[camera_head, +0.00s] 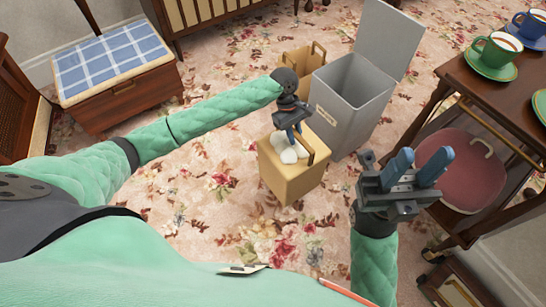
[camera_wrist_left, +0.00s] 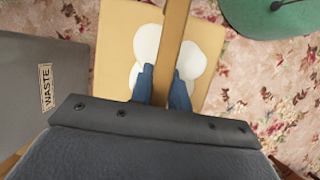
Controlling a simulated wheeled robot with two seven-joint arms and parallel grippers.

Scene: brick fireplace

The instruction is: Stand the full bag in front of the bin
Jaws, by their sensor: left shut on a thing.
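The full bag (camera_head: 292,182) is a tan paper bag with white rounded things at its top. It is upright, just left of and nearer to me than the bin. The bin (camera_head: 345,115) is grey with its lid open. My left gripper (camera_head: 295,132) is shut on the bag's handle from above; the left wrist view shows the blue fingers either side of the handle strap (camera_wrist_left: 172,40), above the bag (camera_wrist_left: 115,70). Whether the bag's base touches the floor is hard to tell. My right gripper (camera_head: 418,168) is open and empty, to the right of the bag.
A second tan bag (camera_head: 297,65) with handles stands behind the bin's left side. A wooden trolley (camera_head: 480,85) with cups and a reddish stool (camera_head: 460,170) are at the right. A cushioned chest (camera_head: 125,95) is at the left. Flowered carpet (camera_head: 200,215) is clear around the bag's left.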

